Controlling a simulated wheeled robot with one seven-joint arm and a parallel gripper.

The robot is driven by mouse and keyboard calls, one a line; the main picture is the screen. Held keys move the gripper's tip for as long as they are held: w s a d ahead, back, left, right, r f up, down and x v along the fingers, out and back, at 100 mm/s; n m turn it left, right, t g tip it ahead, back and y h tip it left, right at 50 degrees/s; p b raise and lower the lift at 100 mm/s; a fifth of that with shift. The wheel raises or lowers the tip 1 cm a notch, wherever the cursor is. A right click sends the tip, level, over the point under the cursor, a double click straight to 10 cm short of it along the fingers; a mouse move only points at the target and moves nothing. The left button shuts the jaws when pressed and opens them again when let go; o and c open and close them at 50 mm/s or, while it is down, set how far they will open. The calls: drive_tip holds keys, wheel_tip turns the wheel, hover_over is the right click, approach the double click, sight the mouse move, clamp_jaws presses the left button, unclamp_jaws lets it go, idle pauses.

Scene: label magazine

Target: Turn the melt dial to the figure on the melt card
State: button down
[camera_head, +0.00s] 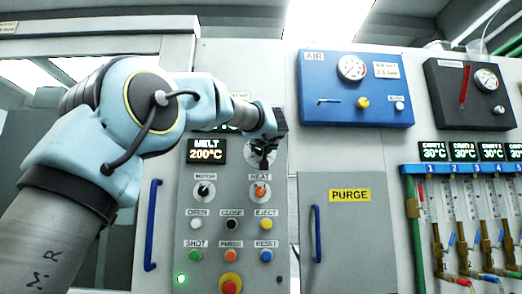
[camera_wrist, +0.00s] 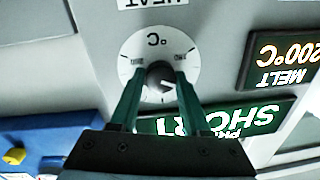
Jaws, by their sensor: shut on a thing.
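The melt dial has a round white face marked °C (camera_wrist: 150,48) with a dark knob (camera_wrist: 160,75) at its middle, seen upside down in the wrist view. My gripper (camera_wrist: 160,80) has its two green fingers shut on the knob, one on each side. In the head view my gripper (camera_head: 264,143) is at the upper right of the button panel and covers most of the dial (camera_head: 255,160). The melt display (camera_head: 206,151) reads 200 °C, and it also shows in the wrist view (camera_wrist: 285,62). I cannot make out a melt card; my arm hides part of the panel top.
Below the dial are the motor switch (camera_head: 204,190), the heat switch (camera_head: 260,190) and several coloured buttons. The blue air board (camera_head: 357,110) is to the right. A purge door (camera_head: 349,240) with a blue handle (camera_head: 317,234) stands lower right. A green display (camera_wrist: 222,118) lies beside my fingers.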

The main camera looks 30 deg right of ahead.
drive_tip(key=shift+m, duration=0.3)
drive_tip(key=shift+f+m+b, duration=0.1)
drive_tip(key=shift+m+b, duration=0.6)
drive_tip(key=shift+m, duration=0.2)
drive_tip(key=m+b, duration=0.1)
drive_tip(key=m, duration=0.2)
drive_tip(key=shift+m, duration=0.3)
drive_tip(key=m, duration=0.3)
drive_tip(key=shift+m+t+b, duration=0.3)
drive_tip(key=shift+m, duration=1.8)
drive_tip(key=shift+h, duration=0.4)
drive_tip(key=shift+c, duration=1.9)
unclamp_jaws()
drive_tip(key=shift+s, duration=0.15)
